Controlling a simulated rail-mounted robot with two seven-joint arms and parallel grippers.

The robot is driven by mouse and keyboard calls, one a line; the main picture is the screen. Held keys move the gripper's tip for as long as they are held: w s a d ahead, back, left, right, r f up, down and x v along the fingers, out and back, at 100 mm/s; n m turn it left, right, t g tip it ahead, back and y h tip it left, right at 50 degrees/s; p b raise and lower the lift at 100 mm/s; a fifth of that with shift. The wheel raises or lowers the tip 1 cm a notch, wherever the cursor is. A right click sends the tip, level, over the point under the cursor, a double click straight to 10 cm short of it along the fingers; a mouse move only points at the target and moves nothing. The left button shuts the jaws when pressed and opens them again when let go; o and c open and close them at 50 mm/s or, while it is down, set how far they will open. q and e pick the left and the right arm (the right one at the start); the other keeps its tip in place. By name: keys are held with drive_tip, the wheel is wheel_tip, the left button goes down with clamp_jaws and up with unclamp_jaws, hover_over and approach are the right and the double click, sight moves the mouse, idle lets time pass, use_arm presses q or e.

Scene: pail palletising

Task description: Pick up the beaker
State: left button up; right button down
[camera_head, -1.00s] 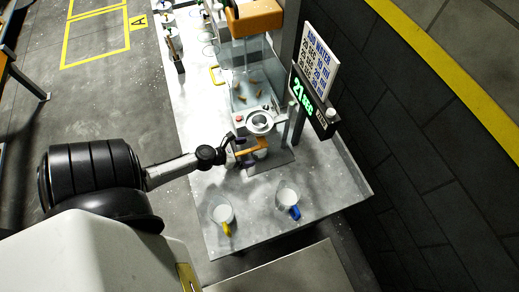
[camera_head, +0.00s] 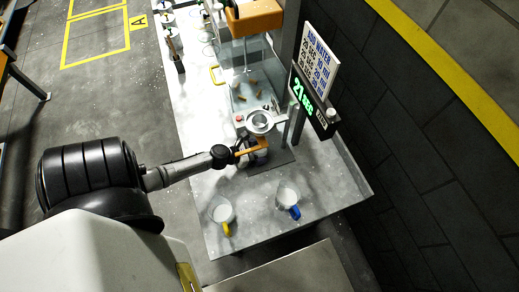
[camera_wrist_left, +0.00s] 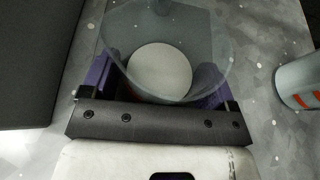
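A clear, wide-mouthed beaker (camera_wrist_left: 170,35) with a pale round bottom stands between the purple fingers of my left gripper (camera_wrist_left: 160,85) in the left wrist view. The fingers are spread, one on each side of it; contact with its wall is not clear. In the head view my left gripper (camera_head: 248,152) is at the foot of the dispensing machine, by an orange bar, and largely hides what it surrounds. Two other clear beakers with white contents stand on the table: one with a yellow handle (camera_head: 221,211), one with a blue handle (camera_head: 288,196). My right gripper is out of view.
The machine has a clear tank (camera_head: 250,85) and a metal cup (camera_head: 260,121). A timer sign (camera_head: 314,103) stands to its right. The grey table (camera_head: 325,190) is bare at the front right. A grey cylinder with red marks (camera_wrist_left: 301,80) is right in the wrist view.

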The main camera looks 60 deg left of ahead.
use_arm(q)
drive_tip(key=c, duration=0.7)
drive_tip(key=shift+c, duration=0.2)
drive_tip(key=shift+r, duration=0.15)
